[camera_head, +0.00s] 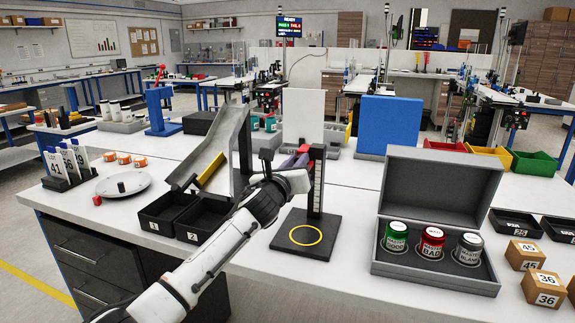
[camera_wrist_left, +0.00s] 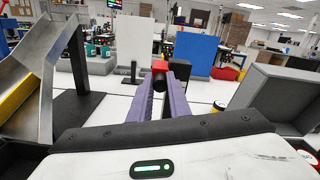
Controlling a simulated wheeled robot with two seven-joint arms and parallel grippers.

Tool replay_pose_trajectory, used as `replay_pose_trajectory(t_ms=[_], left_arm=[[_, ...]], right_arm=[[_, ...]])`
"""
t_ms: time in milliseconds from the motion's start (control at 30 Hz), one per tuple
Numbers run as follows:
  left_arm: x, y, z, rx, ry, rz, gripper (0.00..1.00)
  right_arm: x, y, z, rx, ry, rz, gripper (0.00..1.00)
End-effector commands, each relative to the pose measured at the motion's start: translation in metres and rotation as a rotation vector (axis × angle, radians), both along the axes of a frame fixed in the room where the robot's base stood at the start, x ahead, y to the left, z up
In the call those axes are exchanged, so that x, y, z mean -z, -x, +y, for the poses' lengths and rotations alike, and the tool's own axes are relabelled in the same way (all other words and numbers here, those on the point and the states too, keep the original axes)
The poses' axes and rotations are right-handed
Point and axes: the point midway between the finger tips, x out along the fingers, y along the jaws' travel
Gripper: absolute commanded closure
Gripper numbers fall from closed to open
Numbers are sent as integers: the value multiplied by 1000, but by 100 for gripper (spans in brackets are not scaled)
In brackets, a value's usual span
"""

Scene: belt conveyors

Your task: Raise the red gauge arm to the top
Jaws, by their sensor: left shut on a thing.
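The gauge has a black base with a yellow ring (camera_head: 306,235) and an upright black post with a white scale (camera_head: 316,185). The red gauge arm (camera_head: 303,148) shows as a small red piece near the top of the post, at my left gripper. My left gripper (camera_head: 296,160) has purple fingers and is shut on the red arm. In the left wrist view the red end of the arm (camera_wrist_left: 160,66) sits between the purple fingertips (camera_wrist_left: 161,76). My right gripper is not in view.
A metal chute (camera_head: 208,155) on a black stand and two numbered black bins (camera_head: 166,228) are left of the gauge. An open grey case (camera_head: 437,180) with three labelled cans stands to the right. A white panel (camera_head: 302,116) and a blue panel (camera_head: 389,127) stand behind.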

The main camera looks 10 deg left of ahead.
Motion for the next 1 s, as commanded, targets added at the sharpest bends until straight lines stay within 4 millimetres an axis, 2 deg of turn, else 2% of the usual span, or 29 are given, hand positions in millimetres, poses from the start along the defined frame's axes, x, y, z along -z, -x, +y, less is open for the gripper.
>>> replay_pose_trajectory(t_ms=[67, 100, 200, 633, 767, 1000], left_arm=[[0, 0, -1, 2, 0, -3, 100], [0, 1, -1, 2, 0, -3, 80], [0, 1, 1, 1, -1, -1, 65], [1, 5, 4, -3, -1, 0, 65], [0, 17, 7, -2, -2, -2, 65], [1, 52, 13, 0, -3, -2, 65]], right_arm=[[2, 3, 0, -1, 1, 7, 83], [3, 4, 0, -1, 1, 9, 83], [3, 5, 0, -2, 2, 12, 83], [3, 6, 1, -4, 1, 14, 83], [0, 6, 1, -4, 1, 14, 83], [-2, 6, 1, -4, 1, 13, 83]])
